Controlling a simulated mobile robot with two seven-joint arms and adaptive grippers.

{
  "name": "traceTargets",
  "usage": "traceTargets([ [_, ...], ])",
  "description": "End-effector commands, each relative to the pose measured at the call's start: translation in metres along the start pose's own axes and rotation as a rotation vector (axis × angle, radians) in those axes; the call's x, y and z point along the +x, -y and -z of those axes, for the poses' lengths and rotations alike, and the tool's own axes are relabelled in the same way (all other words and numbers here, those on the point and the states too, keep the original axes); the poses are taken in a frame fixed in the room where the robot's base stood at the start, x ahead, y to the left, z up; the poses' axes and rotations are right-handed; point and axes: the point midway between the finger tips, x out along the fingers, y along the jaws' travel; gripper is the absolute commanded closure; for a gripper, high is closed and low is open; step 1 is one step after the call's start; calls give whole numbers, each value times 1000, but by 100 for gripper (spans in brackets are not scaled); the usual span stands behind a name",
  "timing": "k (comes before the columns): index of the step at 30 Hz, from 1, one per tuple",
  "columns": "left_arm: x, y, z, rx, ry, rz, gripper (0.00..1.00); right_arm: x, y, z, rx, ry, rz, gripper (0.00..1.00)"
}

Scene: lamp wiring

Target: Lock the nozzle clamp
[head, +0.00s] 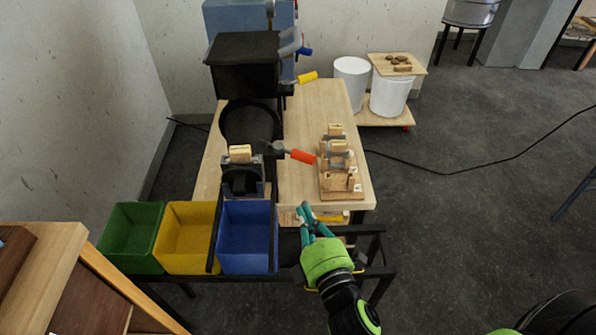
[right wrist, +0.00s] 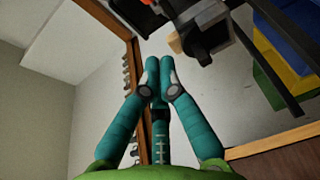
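I cannot tell for certain which part is the nozzle clamp. A black machine (head: 245,65) stands at the back of the bench, with grey, blue and yellow handles (head: 307,77) on its right side. A small black fixture (head: 242,181) with a wooden block on top stands nearer, behind the blue bin. My right gripper (head: 305,208) is at the bench's front edge, right of the blue bin and apart from both. In the right wrist view its teal fingers (right wrist: 161,75) meet at the tips with nothing between them. My left gripper is not in view.
Green (head: 132,238), yellow (head: 186,237) and blue (head: 247,237) bins line the front left. A hammer with an orange handle (head: 302,156) lies on the bench. A wooden rack (head: 340,165) stands on the right. White buckets (head: 352,80) are behind the bench.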

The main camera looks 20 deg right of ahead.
Motion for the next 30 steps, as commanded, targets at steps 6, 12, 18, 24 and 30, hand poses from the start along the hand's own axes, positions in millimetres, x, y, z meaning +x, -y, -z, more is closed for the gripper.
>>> traceTargets([
  [6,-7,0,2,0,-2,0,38,19,-2,0,-1,-1,-2,100],
  [12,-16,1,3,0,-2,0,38,59,-3,0,0,0,-2,100],
  [18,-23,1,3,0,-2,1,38,101,-3,0,2,0,-1,100],
  [24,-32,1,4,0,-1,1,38,121,-2,-20,0,-1,1,100],
  [30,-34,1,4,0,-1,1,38,128,0,-28,1,-1,1,100],
])
